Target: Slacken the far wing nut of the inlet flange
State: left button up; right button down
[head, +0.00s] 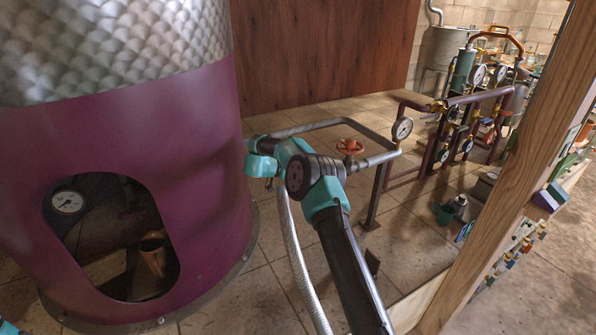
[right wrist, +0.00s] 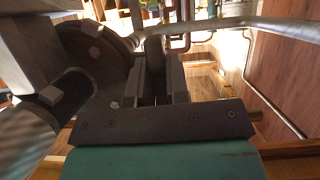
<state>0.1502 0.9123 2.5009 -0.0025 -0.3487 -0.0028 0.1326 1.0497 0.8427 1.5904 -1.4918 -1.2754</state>
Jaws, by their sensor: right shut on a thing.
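The inlet flange (right wrist: 95,62) shows in the right wrist view as a dark round disc on the left, with small pale blocks on its face. In the head view it is hidden behind my right arm, beside the purple still (head: 200,190). My right gripper (right wrist: 157,75) is shut on a dark upright piece between its fingers at the flange's right edge. This appears to be the far wing nut (right wrist: 154,48), mostly covered by the fingers. Of my left arm only a teal sliver shows at the head view's lower left corner; its gripper is out of frame.
A pipe with a red handwheel (head: 350,147) and a gauge (head: 401,129) runs right of my right arm. A braided hose (head: 300,262) hangs beneath that arm. A wooden post (head: 505,165) stands at the right.

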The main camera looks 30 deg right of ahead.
jog(key=c, duration=1.1)
grip_release()
